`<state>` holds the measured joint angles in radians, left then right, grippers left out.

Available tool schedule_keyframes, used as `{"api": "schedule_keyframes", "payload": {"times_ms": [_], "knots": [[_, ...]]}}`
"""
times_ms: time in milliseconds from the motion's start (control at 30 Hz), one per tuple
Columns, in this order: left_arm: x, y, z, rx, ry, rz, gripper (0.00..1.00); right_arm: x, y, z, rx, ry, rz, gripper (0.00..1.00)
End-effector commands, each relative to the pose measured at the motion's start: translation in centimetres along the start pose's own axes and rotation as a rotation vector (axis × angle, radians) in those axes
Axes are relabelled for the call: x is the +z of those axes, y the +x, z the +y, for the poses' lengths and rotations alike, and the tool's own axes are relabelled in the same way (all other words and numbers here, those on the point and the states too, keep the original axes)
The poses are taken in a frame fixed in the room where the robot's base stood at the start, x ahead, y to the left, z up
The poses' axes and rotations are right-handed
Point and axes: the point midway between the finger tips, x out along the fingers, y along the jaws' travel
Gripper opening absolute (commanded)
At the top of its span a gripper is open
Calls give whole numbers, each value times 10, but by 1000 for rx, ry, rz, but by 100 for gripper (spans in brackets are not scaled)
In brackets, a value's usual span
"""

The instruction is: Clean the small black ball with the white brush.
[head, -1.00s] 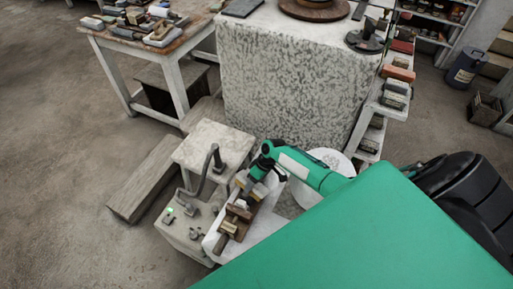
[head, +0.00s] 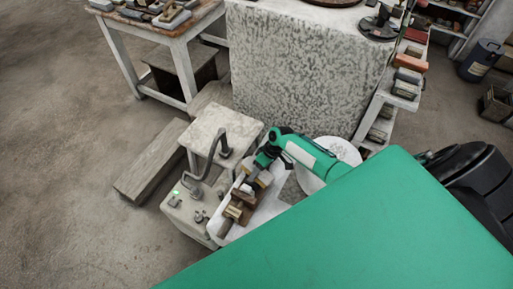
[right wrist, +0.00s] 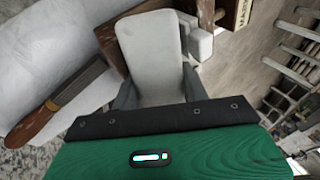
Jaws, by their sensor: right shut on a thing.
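My right gripper (head: 254,182) is low over a white tray beside brown wooden items. In the right wrist view its grey fingers (right wrist: 158,92) are shut on a pale, rounded block-shaped thing (right wrist: 150,42). This looks like the white brush, but I see no bristles. I cannot make out the small black ball in either view. My left gripper is not in view.
The white tray (head: 268,212) holds brown wooden tools (head: 238,208). A grey box with a bent pipe (head: 190,212) stands left of it, near a pale stool (head: 218,128). A speckled plinth (head: 300,75) rises behind.

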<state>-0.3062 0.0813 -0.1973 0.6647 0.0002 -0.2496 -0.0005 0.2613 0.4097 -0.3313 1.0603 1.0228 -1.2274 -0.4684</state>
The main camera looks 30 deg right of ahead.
Motion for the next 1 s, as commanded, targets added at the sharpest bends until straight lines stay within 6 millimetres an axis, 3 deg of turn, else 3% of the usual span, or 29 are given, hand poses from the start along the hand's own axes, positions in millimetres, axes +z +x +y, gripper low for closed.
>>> {"api": "schedule_keyframes", "payload": {"times_ms": [600,1000], "knots": [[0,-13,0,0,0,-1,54,38,2,1,0,6,-17,19],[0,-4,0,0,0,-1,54,16,2,2,1,4,-11,19]]}}
